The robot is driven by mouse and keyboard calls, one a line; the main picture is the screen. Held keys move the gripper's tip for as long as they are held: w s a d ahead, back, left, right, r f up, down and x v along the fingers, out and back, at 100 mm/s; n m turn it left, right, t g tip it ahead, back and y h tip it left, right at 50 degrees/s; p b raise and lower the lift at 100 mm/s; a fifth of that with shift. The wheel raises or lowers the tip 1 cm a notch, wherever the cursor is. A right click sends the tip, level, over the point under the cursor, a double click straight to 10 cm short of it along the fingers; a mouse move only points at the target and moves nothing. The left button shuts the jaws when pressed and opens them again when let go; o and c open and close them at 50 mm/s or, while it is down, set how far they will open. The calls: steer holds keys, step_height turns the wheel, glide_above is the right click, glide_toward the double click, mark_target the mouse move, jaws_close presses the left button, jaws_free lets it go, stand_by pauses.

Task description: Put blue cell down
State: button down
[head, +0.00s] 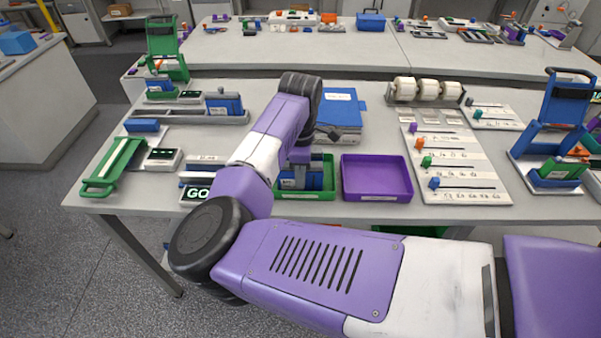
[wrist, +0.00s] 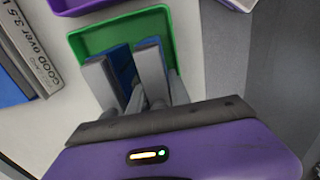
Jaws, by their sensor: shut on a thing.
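My gripper (wrist: 126,72) is shut on a blue cell (wrist: 123,68), with one grey finger on each side of it in the wrist view. The cell is over or inside a green tray (wrist: 88,40); I cannot tell whether it touches the floor. More blue shows beside the right finger, perhaps another cell. In the head view the green tray (head: 308,196) stands near the table's front edge, with blue and grey shapes inside it. My arm hides part of the tray and the gripper there.
An empty purple tray (head: 377,180) stands right of the green one. A meter reading "GO" (head: 197,193) is to its left. A blue binder (head: 340,110) lies behind. A slider board (head: 455,165) is further right. A sign (wrist: 30,45) reads "GOOD over 3.5".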

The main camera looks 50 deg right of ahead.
steer(key=shift+f, duration=0.15)
steer(key=c, duration=1.5)
jaws_free()
steer(key=shift+r, duration=0.2)
